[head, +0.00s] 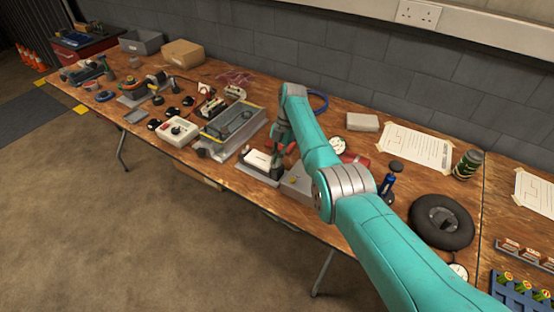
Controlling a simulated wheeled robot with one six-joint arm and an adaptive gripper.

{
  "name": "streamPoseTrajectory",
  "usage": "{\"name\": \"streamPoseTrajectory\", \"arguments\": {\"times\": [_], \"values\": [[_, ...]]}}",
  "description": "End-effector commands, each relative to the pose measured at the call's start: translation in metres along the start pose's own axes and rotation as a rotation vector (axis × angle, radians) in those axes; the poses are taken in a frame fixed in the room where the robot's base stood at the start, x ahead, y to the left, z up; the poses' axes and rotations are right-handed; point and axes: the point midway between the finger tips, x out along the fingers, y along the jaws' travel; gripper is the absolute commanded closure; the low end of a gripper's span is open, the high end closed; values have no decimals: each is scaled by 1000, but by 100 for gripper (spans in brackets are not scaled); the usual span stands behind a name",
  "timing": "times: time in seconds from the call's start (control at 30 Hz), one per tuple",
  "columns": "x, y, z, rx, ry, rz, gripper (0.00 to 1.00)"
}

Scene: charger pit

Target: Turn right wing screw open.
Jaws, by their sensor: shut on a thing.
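My gripper (277,152) points down at the right end of a dark unit with a white top (257,160). The unit sits on a grey base near the front edge of the bench. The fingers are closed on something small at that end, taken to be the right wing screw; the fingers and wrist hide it. How far the screw is turned cannot be told from this view. A grey block with a small yellow spot (293,181) stands just right of the gripper, partly behind my arm.
A grey tray (238,128) and a white box with a dial (174,131) stand to the left. A black tyre-like ring (440,221), a blue-handled tool (391,180) and a paper sheet (416,146) lie right of my arm. The wall closes off the back.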

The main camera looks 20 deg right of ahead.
Motion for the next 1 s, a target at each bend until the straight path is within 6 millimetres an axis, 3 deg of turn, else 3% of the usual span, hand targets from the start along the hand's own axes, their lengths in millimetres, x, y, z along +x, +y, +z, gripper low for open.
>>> {"name": "streamPoseTrajectory", "arguments": {"times": [0.57, 0.7, 1.0], "values": [[0, 0, 1, -32, -2, -13, 100], [0, 0, 1, -32, -2, -13, 69], [-1, 0, 0, -32, -1, -13, 69]]}}
